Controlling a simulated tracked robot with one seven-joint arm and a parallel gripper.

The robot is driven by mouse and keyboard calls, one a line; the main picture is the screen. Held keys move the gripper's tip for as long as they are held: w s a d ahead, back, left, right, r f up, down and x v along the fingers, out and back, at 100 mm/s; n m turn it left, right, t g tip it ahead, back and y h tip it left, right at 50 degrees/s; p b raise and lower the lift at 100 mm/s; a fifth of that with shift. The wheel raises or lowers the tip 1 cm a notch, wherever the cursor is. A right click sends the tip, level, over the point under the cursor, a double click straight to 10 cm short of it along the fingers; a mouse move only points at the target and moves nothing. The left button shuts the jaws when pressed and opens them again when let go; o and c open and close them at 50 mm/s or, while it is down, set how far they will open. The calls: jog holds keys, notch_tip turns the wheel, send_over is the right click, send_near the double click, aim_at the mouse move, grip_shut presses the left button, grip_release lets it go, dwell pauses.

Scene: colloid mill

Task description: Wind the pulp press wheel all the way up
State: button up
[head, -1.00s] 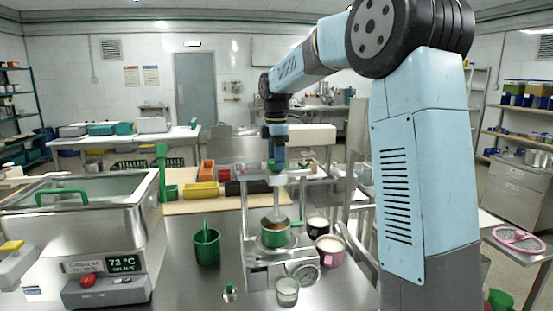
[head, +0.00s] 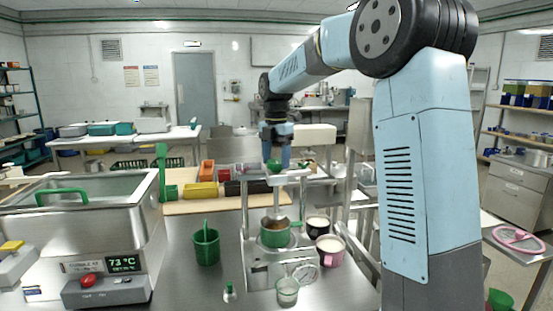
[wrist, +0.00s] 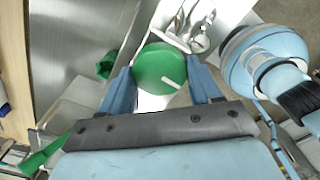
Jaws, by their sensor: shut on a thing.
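The press wheel is a round green knob (wrist: 160,68) with a short white mark, filling the middle of the wrist view. In the head view the wheel (head: 275,166) sits on top of the steel press frame (head: 245,210). My gripper (wrist: 161,80) is shut on the wheel, with one blue finger on each side; it also shows in the head view (head: 276,161), pointing down. Below the crossbar, a green pot (head: 274,240) with brown contents stands on the press base. The ram under the crossbar is small, and its exact height is hard to tell.
A green cup (head: 206,247) stands left of the press. A glass (head: 287,292) is in front, and a pink mug (head: 329,250) and a dark-filled cup (head: 317,229) are to the right. A steel bath (head: 120,235) fills the left.

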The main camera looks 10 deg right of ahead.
aim_at(276, 161)
jog(key=shift+w+r, duration=0.1)
dwell(0.3)
jog(key=o, duration=1)
jog(key=shift+o, duration=0.2)
notch_tip(276, 161, up, 14)
jog(key=shift+f, duration=0.25)
